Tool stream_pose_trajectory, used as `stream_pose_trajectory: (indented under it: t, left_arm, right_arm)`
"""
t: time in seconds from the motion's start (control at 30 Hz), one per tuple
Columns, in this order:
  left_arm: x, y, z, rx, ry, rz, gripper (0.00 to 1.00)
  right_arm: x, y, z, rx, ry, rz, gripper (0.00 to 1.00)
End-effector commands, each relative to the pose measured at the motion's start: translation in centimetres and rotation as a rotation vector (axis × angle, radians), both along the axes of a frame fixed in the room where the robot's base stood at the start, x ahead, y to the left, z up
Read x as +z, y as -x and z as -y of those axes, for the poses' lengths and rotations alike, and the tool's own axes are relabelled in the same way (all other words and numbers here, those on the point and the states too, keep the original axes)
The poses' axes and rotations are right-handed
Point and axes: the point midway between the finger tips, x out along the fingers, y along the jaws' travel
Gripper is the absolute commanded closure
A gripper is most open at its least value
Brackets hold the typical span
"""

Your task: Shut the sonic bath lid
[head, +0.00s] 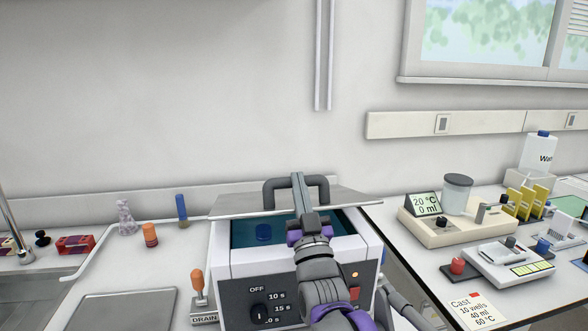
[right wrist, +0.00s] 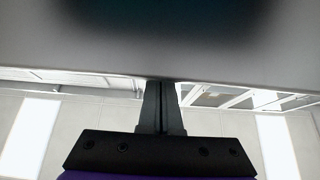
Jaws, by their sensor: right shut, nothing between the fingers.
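The sonic bath (head: 240,292) is a white box with a dark front panel, in the lower middle of the head view. Its grey lid (head: 235,207) is partly open over the back of the bath, with a dark handle (head: 268,190) on it. The front shows blue liquid with a blue object (head: 263,232) in it. My right gripper (head: 298,176) reaches up in front of the lid and handle, shut and empty. In the right wrist view its fingers (right wrist: 160,84) end close to a grey surface; I cannot tell whether they touch. My left gripper is out of view.
A metal tray (head: 125,310) and a drain lever (head: 197,283) are left of the bath. A gap separates the bath from the right bench, which holds a device with a 20 °C display (head: 424,203).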

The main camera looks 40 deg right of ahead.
Motion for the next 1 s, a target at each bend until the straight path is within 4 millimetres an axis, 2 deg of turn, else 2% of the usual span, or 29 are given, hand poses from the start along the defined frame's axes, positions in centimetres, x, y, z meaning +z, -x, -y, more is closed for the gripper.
stream_pose_trajectory:
  t: [0.03, 0.1, 0.23, 0.4, 0.63, 1.0]
  left_arm:
    - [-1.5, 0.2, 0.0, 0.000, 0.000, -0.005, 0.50]
    - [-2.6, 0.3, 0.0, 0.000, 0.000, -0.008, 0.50]
    - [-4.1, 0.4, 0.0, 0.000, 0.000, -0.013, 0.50]
    - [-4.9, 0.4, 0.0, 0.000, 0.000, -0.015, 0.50]
    - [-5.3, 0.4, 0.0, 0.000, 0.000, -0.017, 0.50]
    - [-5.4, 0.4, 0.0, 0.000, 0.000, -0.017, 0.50]
  right_arm:
    - [-2.0, 0.3, -0.2, 0.001, 0.016, 0.028, 1.00]
    - [-3.3, 0.9, -0.5, 0.000, 0.041, 0.073, 1.00]
    - [-5.4, 1.6, -0.9, 0.000, 0.076, 0.137, 1.00]
    - [-7.2, 2.2, -1.3, 0.001, 0.085, 0.155, 1.00]
    - [-8.4, 2.5, -1.4, 0.000, 0.084, 0.156, 1.00]
    - [-8.7, 2.6, -1.4, 0.001, 0.083, 0.153, 1.00]
